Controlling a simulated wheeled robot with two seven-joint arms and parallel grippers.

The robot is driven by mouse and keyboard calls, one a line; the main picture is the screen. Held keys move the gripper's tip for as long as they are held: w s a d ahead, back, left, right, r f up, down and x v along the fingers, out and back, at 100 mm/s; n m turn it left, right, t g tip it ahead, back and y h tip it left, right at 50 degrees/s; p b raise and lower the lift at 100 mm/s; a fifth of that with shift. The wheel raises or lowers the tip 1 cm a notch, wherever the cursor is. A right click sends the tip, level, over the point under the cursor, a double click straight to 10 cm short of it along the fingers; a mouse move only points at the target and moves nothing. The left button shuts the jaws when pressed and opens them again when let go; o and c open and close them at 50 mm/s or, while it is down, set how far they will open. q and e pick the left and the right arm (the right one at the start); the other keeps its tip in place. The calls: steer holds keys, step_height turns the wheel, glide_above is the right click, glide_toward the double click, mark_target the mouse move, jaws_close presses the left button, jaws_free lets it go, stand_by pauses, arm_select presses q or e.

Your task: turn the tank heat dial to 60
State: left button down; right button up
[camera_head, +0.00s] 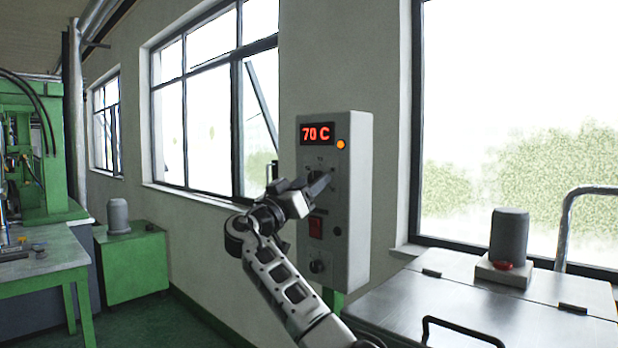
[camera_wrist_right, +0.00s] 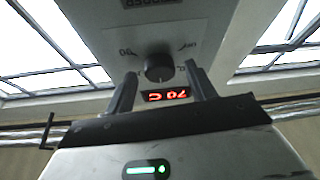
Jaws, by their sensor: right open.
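The grey control box (camera_head: 356,240) on the wall carries a red display (camera_head: 316,133) reading 70 C. The display also shows upside down in the right wrist view (camera_wrist_right: 167,95). My right gripper (camera_head: 322,184) is at the upper part of the panel, below the display, and covers the dial there in the head view. In the right wrist view, the round dark dial (camera_wrist_right: 159,68) sits between the two open fingers of my right gripper (camera_wrist_right: 162,72), with a gap on each side. The dial's pointer is too small to read. My left gripper is out of view.
An orange lamp (camera_head: 341,144), a red switch (camera_head: 316,227) and a lower knob (camera_head: 318,266) are also on the box. A metal-topped tank (camera_head: 400,300) with a black handle stands to the right. Green machinery (camera_head: 30,150) is at the left.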

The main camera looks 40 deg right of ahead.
steer(key=shift+d, duration=0.2)
steer(key=c, duration=1)
steer(key=shift+o, duration=0.2)
